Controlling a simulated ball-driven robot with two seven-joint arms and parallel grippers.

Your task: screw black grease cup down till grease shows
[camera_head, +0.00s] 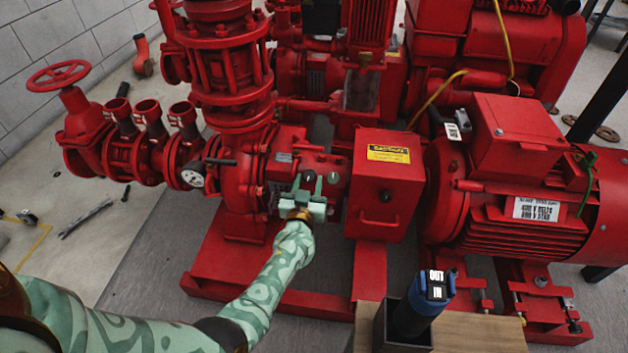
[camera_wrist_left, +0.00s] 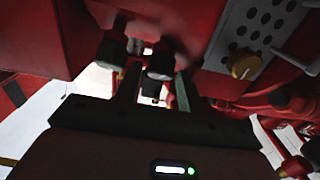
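A black grease cup (camera_head: 308,176) stands on the red pump's bearing housing, left of the red guard box. A second dark cup (camera_head: 333,178) stands to its right. My left gripper (camera_head: 307,190) is at the black cup, with its pale green fingers on either side. In the left wrist view, a dark round cap (camera_wrist_left: 160,62) sits between the fingertips (camera_wrist_left: 158,85), with a narrow gap seeming to show beside it. Another dark cap (camera_wrist_left: 112,50) is outside the left finger. No grease can be made out. My right gripper is out of view.
The red guard box (camera_head: 386,180) with a yellow label and a red motor (camera_head: 525,180) stand to the right. A blue-collared dark cylinder (camera_head: 422,303) stands in a dark holder on a wooden surface (camera_head: 480,335). Red valves (camera_head: 120,140) block the left. Floor (camera_head: 160,250) is clear at lower left.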

